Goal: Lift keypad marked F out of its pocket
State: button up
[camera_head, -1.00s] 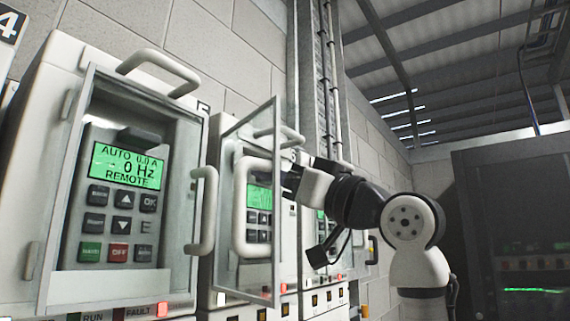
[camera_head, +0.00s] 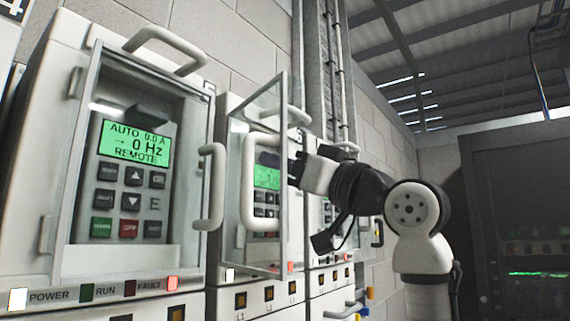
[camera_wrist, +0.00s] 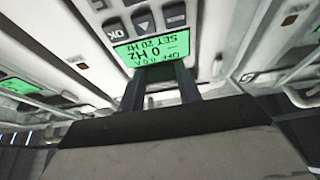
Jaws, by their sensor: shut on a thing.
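The keypad (camera_wrist: 145,22) in the wrist view has a green lit screen reading OFF, 0 Hz and SET 20 Hz, seen upside down, with grey buttons beyond it. My gripper (camera_wrist: 160,72) is shut on this keypad at its screen end, a finger on each side. In the head view the keypad (camera_head: 267,178) shows partly through the glass of an open door (camera_head: 265,225) on the second drive. My gripper (camera_head: 293,170) reaches it from the right. I cannot read its letter or tell whether it still sits in its pocket.
A nearer drive at left has a closed glass door with a white handle (camera_head: 213,188); its keypad (camera_head: 132,180) is marked E. The open door stands between the head camera and the gripper. A dark cabinet (camera_head: 515,220) stands at right.

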jog(key=shift+r, duration=0.1)
dwell(0.3)
notch_tip(320, 180, up, 3)
jog(key=shift+f+p, duration=0.2)
jog(key=shift+p, duration=0.15)
dwell(0.3)
dwell(0.7)
